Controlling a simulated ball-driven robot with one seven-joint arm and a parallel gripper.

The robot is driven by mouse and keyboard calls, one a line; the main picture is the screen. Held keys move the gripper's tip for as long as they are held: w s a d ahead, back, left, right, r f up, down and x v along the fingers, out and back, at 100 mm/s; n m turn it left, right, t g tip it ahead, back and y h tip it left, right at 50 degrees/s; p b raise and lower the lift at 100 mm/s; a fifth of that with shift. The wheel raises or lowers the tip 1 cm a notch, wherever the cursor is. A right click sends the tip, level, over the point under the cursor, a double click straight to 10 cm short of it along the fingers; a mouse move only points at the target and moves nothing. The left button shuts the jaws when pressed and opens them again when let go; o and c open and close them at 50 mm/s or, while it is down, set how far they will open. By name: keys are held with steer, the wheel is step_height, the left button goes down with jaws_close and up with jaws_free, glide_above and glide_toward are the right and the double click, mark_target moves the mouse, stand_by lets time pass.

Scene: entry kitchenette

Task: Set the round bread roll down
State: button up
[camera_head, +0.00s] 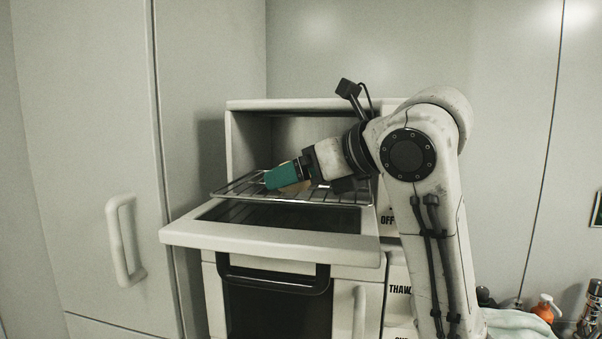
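The round bread roll (298,187) shows only as a small tan patch just below and beside my gripper's teal fingers; most of it is hidden behind them. My gripper (283,176) reaches left into the open oven and points slightly down, just over the wire rack (238,188). The near finger covers the far one, so I cannot see the gap between them, nor whether they grip the roll. The roll is at rack height; whether it touches the wires is unclear.
The oven (248,106) has its door (270,240) folded down below the rack. A tall cabinet with a handle (124,240) stands at left. An orange bottle (543,310) and other items stand at lower right. The rack's left part is bare.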

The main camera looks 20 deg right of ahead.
steer(key=b+v, duration=0.4)
steer(key=v, duration=0.8)
steer(key=shift+f, duration=0.1)
